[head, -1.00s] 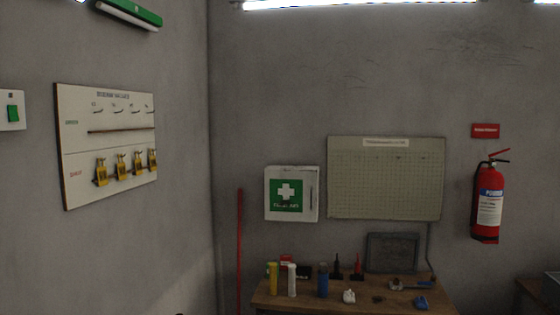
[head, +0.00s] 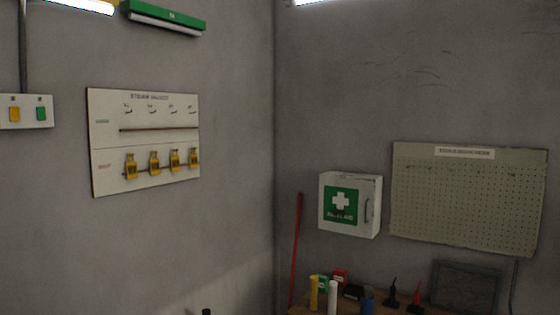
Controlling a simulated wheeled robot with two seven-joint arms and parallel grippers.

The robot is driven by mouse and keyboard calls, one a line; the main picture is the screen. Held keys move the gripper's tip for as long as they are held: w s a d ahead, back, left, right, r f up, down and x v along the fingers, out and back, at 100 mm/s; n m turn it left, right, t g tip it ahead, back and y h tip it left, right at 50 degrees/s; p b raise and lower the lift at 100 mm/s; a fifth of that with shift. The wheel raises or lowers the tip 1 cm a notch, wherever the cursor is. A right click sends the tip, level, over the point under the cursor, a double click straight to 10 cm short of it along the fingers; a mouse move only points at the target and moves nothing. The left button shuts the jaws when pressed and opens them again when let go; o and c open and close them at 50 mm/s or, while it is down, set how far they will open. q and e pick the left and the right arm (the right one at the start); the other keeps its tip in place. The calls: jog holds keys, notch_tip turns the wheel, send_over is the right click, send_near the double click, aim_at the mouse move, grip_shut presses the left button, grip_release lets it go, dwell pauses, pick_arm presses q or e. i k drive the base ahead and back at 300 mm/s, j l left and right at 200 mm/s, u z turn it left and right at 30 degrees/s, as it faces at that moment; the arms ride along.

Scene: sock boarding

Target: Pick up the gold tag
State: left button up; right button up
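No separate thing that I can name for sure as the gold tag shows. Several yellow, gold-looking pieces hang in the lower row of a white wall board (head: 110,140). The leftmost yellow piece (head: 131,166) and the rightmost yellow piece (head: 194,159) look alike, and they are too small to tell whether they are tags or locks. The upper row holds small hooks that look empty. Neither of my grippers is in view.
A switch box (head: 25,120) with yellow and green buttons is on the left wall. A first-aid cabinet (head: 372,208) and a pegboard (head: 465,225) hang right of the corner. Below, a bench holds a yellow bottle (head: 314,293), a white bottle (head: 332,298) and other items.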

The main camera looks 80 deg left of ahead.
aim_at(194, 159)
jog(key=i+j+u, duration=0.1)
jog(key=i+u, duration=0.5)
jog(key=u, duration=0.2)
jog(key=i+l+u, duration=0.1)
jog(key=i+u, duration=0.3)
jog(key=i+l+u, duration=0.15)
jog(key=u, duration=0.2)
